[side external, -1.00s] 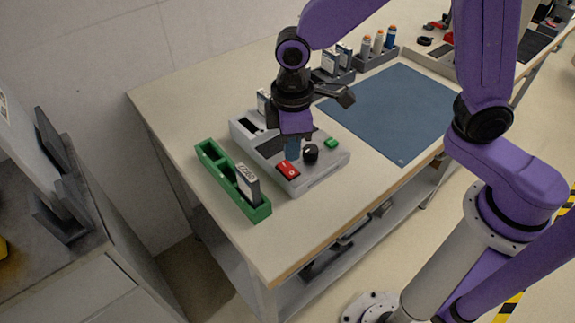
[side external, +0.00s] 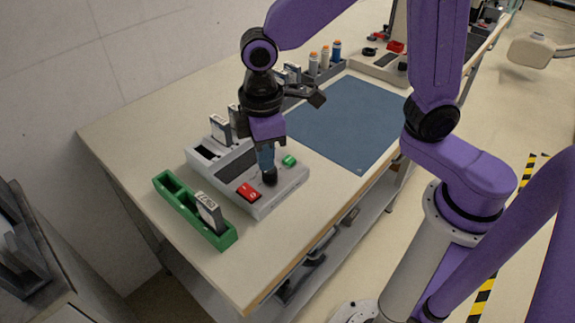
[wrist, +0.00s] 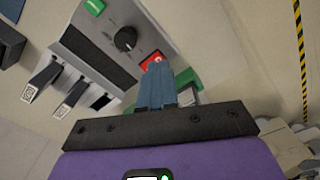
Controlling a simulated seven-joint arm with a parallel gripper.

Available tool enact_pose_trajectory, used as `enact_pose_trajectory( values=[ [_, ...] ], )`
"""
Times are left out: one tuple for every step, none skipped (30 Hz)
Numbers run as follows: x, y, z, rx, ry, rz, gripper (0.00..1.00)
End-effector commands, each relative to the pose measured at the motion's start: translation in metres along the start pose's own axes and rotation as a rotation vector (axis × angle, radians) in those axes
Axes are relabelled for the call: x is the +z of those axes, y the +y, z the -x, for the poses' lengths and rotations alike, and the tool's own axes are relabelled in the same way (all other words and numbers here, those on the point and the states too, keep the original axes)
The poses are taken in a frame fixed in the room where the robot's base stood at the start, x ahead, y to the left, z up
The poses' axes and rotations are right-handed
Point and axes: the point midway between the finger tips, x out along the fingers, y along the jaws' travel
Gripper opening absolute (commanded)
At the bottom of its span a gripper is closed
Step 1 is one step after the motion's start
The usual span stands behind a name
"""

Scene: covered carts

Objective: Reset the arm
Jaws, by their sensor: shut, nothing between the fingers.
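My gripper (side external: 267,163) is shut and empty, its blue fingers pointing down over the front of the grey device (side external: 280,199). In the side view the fingertips are close to the black knob (side external: 270,177); whether they touch it I cannot tell there. In the wrist view the fingers (wrist: 163,75) lie near the red switch (wrist: 153,60), and the black knob (wrist: 126,39) stands clear of them. The red switch also shows in the side view (side external: 249,192), left of the knob. A green button (side external: 289,160) is at the right.
A green holder (side external: 222,240) with one labelled cartridge (side external: 208,212) stands left of the device. Cartridges (side external: 220,129) stand in slots at the device's back. A blue mat (side external: 350,120) lies to the right. A rack of bottles (side external: 325,60) is behind. The bench front is clear.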

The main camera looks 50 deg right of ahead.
Motion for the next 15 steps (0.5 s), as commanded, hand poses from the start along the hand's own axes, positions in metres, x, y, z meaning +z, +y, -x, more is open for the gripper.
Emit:
enact_pose_trajectory(
  values=[
    [0.015, -0.003, 0.004, 0.000, 0.004, 0.001, 0.00],
    [0.023, -0.006, 0.006, 0.001, 0.005, 0.004, 0.00],
    [0.035, -0.009, 0.008, 0.001, 0.007, 0.007, 0.00],
    [0.044, -0.012, 0.010, 0.001, 0.007, 0.008, 0.00],
    [0.052, -0.015, 0.011, 0.001, 0.009, 0.010, 0.00],
    [0.064, -0.018, 0.013, 0.001, 0.011, 0.013, 0.00],
    [0.073, -0.021, 0.014, 0.000, 0.011, 0.014, 0.00],
    [0.082, -0.024, 0.015, 0.000, 0.013, 0.015, 0.00],
    [0.094, -0.027, 0.017, 0.000, 0.015, 0.018, 0.00],
    [0.103, -0.030, 0.017, 0.000, 0.016, 0.019, 0.00],
    [0.113, -0.033, 0.018, 0.000, 0.017, 0.020, 0.00],
    [0.125, -0.036, 0.019, 0.000, 0.018, 0.022, 0.00],
    [0.134, -0.039, 0.019, 0.000, 0.020, 0.025, 0.00],
    [0.143, -0.042, 0.019, -0.001, 0.020, 0.027, 0.00],
    [0.154, -0.046, 0.019, -0.001, 0.022, 0.028, 0.00]
  ],
)
